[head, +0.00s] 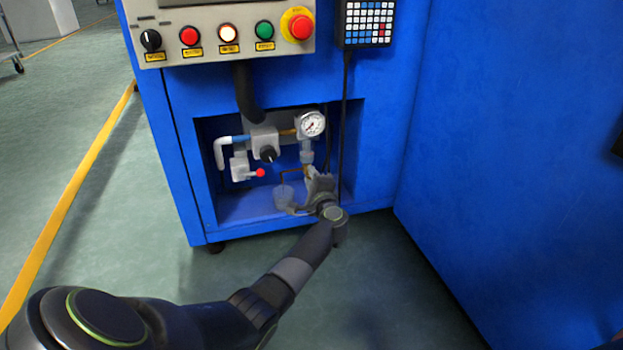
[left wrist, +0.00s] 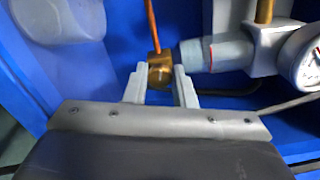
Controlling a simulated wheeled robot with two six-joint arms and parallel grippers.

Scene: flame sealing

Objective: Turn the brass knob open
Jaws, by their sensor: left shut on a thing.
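The brass knob (left wrist: 160,72) shows in the left wrist view between the two grey fingertips of my left gripper (left wrist: 160,84). The gripper is shut on the knob. In the head view my left gripper (head: 307,184) reaches into the open recess of the blue machine, below the pressure gauge (head: 312,124). It hides most of the knob there. A thin copper-coloured tube (left wrist: 152,28) meets the knob's brass body in the left wrist view. My right gripper is not in view.
The blue recess walls (head: 362,160) enclose the space. A button panel (head: 225,35) is above.

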